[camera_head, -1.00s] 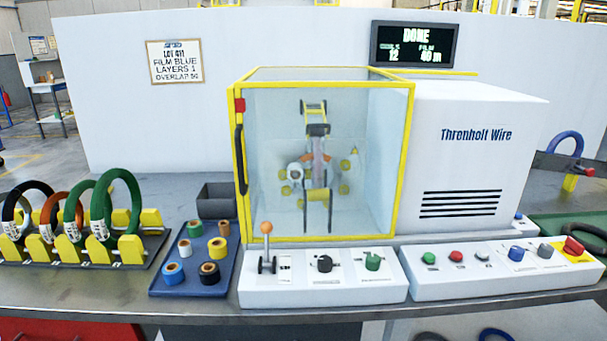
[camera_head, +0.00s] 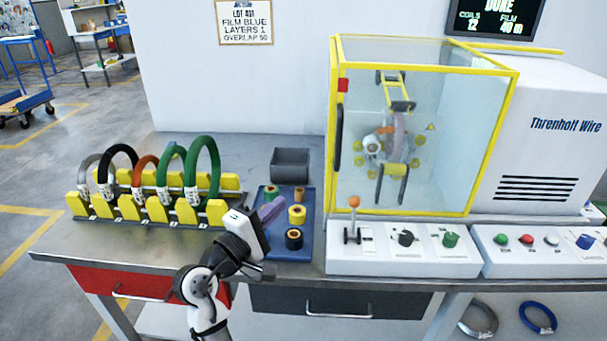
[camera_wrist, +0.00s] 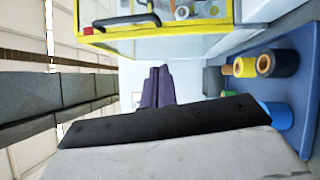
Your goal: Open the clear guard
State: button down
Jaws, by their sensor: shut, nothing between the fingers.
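The clear guard (camera_head: 425,150) is a see-through box with a yellow frame, and it looks shut. Its upright black handle (camera_head: 338,138) is on the left edge of the front, below a red block (camera_head: 343,85). In the wrist view the guard's yellow frame (camera_wrist: 185,30) and black handle (camera_wrist: 125,20) lie at the top, turned sideways. My gripper (camera_head: 272,209) is over the blue roll tray, left of and lower than the handle and apart from it. Its purple fingers (camera_wrist: 158,86) are together and empty. My gripper hides part of the tray and rolls in the head view.
The blue tray (camera_head: 268,248) holds several tape rolls, with a grey bin (camera_head: 290,165) behind. A control box with an orange-topped lever (camera_head: 354,203) stands before the guard. A rack (camera_head: 150,208) of several coils is at left.

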jog(key=w+d+r+p, duration=0.2)
jog(key=w+d+p, duration=0.2)
jog(key=w+d, duration=0.5)
jog(key=shift+d+p, duration=0.25)
jog(key=shift+p, duration=0.1)
jog(key=shift+w+d+f, duration=0.1)
